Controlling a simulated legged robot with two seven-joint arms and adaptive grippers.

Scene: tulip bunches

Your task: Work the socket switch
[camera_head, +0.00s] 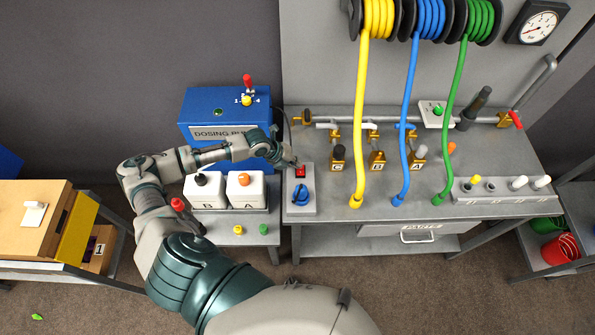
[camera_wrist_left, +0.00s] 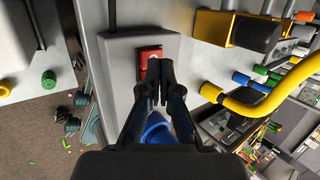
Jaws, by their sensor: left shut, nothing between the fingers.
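The socket box (camera_head: 301,208) is a grey housing on the left end of the workbench. It carries a red rocker switch (camera_head: 300,172) at its top and a round blue socket (camera_head: 301,195) below. In the left wrist view the red switch (camera_wrist_left: 149,60) shows just beyond my fingertips, and the blue socket (camera_wrist_left: 158,128) is partly hidden behind the fingers. My left gripper (camera_head: 290,161) is shut and empty, with its tips at the switch; it also shows in the left wrist view (camera_wrist_left: 160,66). I cannot tell whether the tips touch it. My right gripper is not in view.
A blue dosing pump (camera_head: 225,115) and white containers B (camera_head: 203,191) and A (camera_head: 246,191) stand left of the box. Yellow (camera_head: 361,120), blue (camera_head: 407,120) and green (camera_head: 455,120) hoses hang to the bench on the right. Brass valves line a pipe behind.

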